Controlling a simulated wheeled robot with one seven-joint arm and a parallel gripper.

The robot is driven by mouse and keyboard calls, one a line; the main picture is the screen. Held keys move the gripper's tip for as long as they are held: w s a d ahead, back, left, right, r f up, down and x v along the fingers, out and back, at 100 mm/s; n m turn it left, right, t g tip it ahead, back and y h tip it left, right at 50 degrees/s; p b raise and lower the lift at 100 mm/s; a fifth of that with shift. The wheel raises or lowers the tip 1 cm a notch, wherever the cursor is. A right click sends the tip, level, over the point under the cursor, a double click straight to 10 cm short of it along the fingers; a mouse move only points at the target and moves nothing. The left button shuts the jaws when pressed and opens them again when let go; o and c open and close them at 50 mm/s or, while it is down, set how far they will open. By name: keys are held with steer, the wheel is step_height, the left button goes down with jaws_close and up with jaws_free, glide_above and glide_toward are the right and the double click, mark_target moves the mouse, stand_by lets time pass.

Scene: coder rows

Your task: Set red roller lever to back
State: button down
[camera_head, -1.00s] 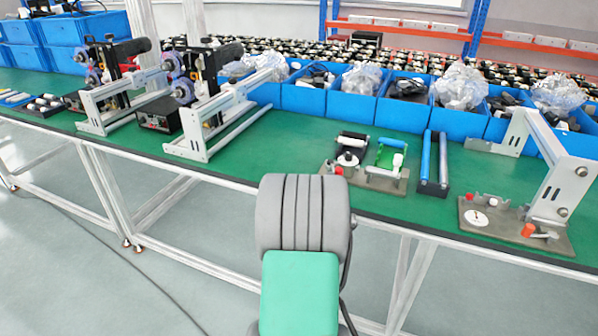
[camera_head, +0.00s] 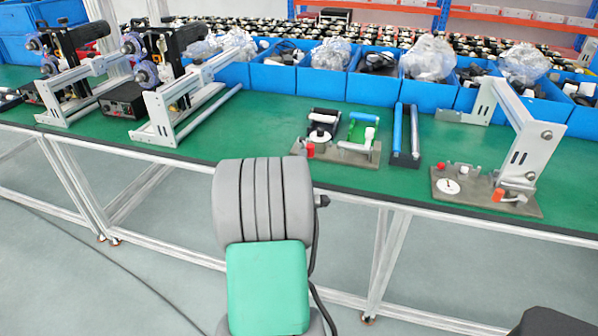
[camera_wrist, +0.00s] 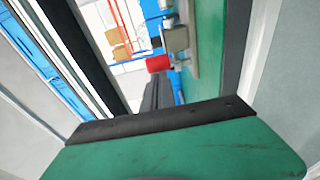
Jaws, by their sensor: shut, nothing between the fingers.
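A small red knob (camera_head: 309,150) stands at the front left of a roller fixture (camera_head: 345,158) on the green bench. The right-hand fixture (camera_head: 470,200) has a small red knob (camera_head: 441,167) and an orange-red lever (camera_head: 498,195) at its front. In the wrist view a red cylinder (camera_wrist: 158,63) projects from a metal mount; I cannot tell which of these it is. My gripper (camera_wrist: 158,82) shows there as narrow dark fingers, shut and empty, their tips near the red cylinder in the picture. Whether they touch it is unclear. The head view does not clearly show my gripper.
Blue bins (camera_head: 375,85) line the back of the bench. White metal frames (camera_head: 165,115) stand at left. Bare green bench (camera_head: 235,130) lies left of the roller fixture.

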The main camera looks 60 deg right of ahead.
steer(key=s+a+p, duration=0.1)
steer(key=s+a, duration=0.4)
steer(key=s, duration=0.2)
steer(key=shift+s, duration=0.3)
steer(key=shift+t, duration=0.3)
